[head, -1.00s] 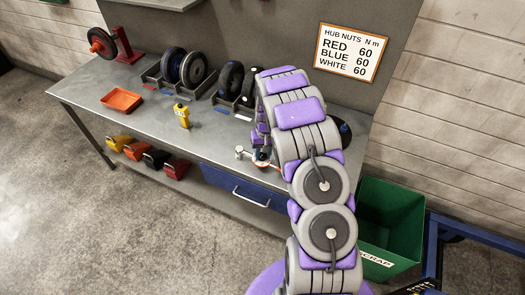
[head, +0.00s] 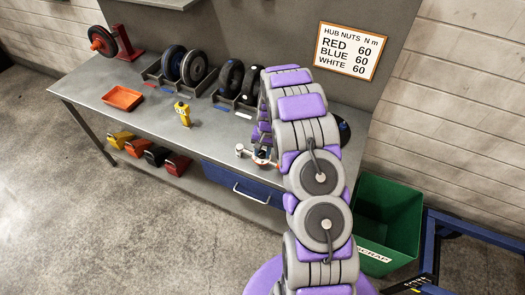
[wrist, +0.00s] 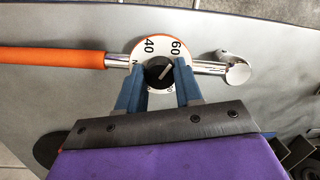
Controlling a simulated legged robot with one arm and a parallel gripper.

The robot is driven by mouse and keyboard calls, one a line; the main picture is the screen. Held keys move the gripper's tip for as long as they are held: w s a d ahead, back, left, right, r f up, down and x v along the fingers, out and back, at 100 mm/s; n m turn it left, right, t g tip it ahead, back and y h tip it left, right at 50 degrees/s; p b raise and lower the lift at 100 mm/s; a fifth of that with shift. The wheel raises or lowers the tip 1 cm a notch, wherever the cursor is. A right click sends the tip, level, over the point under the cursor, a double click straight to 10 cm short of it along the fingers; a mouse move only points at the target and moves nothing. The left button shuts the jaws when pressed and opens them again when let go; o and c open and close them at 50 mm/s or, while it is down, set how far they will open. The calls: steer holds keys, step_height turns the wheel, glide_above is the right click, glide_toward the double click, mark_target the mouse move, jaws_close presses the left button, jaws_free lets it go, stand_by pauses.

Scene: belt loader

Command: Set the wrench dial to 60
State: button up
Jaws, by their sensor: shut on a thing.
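The wrench lies on the bench, with an orange handle (wrist: 52,58) to the left and a chrome head (wrist: 237,70) to the right in the wrist view. Its white dial ring (wrist: 150,46) shows 40 at upper left and 60 at upper right; the lower part is hidden by my fingers. The black knob (wrist: 158,71) in its middle carries a white pointer line slanting up and right, roughly towards 60. My gripper (wrist: 160,82) has its blue fingers shut on the knob, one on each side. In the head view the dial (head: 261,158) shows small beside my arm.
A sign (head: 347,52) reads red, blue and white 60 N m. A yellow device (head: 183,114), an orange tray (head: 122,97) and several wheels in racks (head: 192,68) stand on the bench (head: 100,83). A green scrap bin (head: 388,220) stands at the right.

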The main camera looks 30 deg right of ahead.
steer(key=o, duration=1)
steer(key=shift+o, duration=0.2)
step_height(320, 180, up, 17)
steer(key=d+p, duration=0.1)
steer(key=d, duration=0.1)
steer(key=shift+w+d, duration=0.15)
steer(key=shift+d, duration=0.15)
